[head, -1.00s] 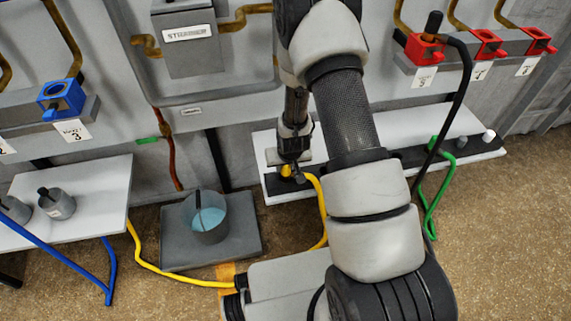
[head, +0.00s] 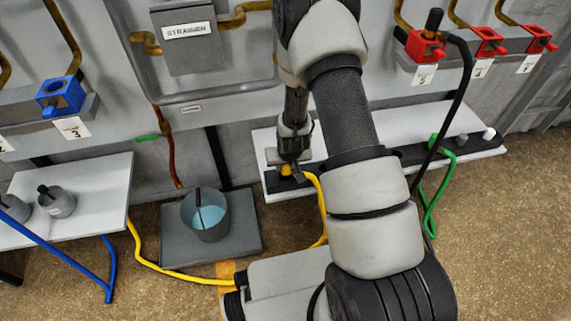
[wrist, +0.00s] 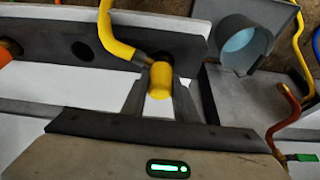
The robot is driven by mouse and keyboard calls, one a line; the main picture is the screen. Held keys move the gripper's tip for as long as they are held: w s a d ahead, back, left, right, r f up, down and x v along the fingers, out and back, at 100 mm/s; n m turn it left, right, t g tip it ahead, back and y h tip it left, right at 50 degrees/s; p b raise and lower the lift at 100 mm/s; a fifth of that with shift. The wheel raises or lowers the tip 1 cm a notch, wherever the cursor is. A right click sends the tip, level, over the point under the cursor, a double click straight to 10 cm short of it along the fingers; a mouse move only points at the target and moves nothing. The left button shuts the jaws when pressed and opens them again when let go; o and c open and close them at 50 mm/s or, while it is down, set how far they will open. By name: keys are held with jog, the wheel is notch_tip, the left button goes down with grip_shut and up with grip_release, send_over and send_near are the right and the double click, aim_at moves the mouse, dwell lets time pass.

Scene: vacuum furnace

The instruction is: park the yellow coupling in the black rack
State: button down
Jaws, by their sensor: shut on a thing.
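The yellow coupling (head: 287,170) is at the left end of the black rack (head: 462,142), which lies along a white shelf. It also shows in the wrist view (wrist: 160,80), with its yellow hose (wrist: 113,35) bending away over the rack (wrist: 190,46). My gripper (head: 291,160) points down there and is shut on the coupling; its two fingers flank the coupling in the wrist view. The coupling's lower end is hidden, so I cannot tell whether it sits in a hole or is just above the rack. An empty round hole (wrist: 83,50) shows in the rack.
A grey pail with blue liquid (head: 207,218) stands on a dark plate left of the shelf. A green hose (head: 432,205) hangs from the rack's right part. A black hose (head: 466,80) hangs from red valve 5 (head: 424,46). A white table (head: 105,185) stands left.

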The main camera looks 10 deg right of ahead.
jog(key=shift+f, duration=0.1)
jog(key=c, duration=1.3)
grip_release()
jog(key=p+v, duration=0.5)
jog(key=v, duration=1.2)
jog(key=shift+s, duration=0.15)
